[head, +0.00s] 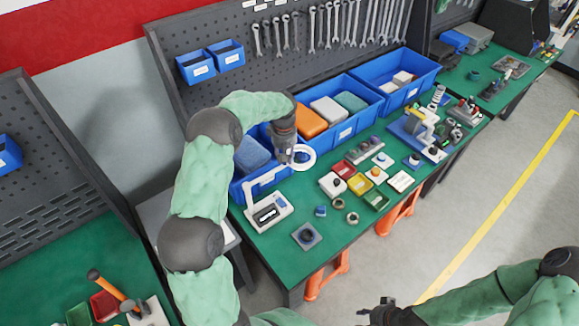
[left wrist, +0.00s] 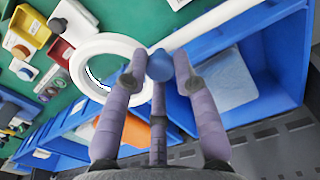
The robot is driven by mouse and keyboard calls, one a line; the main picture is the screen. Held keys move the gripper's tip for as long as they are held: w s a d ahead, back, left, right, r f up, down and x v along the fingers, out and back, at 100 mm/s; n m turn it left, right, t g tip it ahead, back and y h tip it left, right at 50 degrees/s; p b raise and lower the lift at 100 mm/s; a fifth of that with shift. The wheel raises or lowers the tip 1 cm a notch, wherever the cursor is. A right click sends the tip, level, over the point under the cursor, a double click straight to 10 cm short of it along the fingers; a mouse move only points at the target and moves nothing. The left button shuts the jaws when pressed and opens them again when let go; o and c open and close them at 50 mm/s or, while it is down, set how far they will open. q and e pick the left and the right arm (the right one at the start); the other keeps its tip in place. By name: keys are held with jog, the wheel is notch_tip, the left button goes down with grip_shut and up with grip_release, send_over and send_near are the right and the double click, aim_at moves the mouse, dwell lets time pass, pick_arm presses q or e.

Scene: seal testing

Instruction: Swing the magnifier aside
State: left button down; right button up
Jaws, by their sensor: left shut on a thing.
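The magnifier (head: 313,157) is a white ring on a white arm, hanging over the green bench in front of the blue bins. In the left wrist view its ring (left wrist: 79,66) is at the left, and its white arm (left wrist: 225,21) runs to the upper right. My left gripper (head: 289,160) is at the ring's left side. Its fingers (left wrist: 160,72) are closed around a blue rounded knob (left wrist: 160,65) beside the ring. My right gripper (head: 374,311) is low in the head view, away from the bench; its finger gap is unclear.
Blue bins (head: 352,122) stand behind the magnifier. A white device with a screen (head: 270,214) is to its left. Small coloured trays (head: 360,184) and loose parts lie to its right and front. A blue-based fixture (head: 408,131) is farther right. The bench's near edge has some bare green surface.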

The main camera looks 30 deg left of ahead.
pick_arm(q)
jog(key=shift+w+a+n, duration=0.25)
jog(key=shift+a+n, duration=0.35)
jog(key=shift+a, duration=0.2)
jog(key=shift+w+a+n, duration=0.25)
jog(key=shift+a+n, duration=0.35)
jog(key=shift+a, duration=0.15)
jog(key=c, duration=1.2)
grip_release()
jog(key=shift+o, duration=1.1)
jog(key=shift+a, duration=0.15)
jog(key=shift+r, duration=0.1)
notch_tip(320, 180, up, 12)
jog(key=shift+f, duration=0.2)
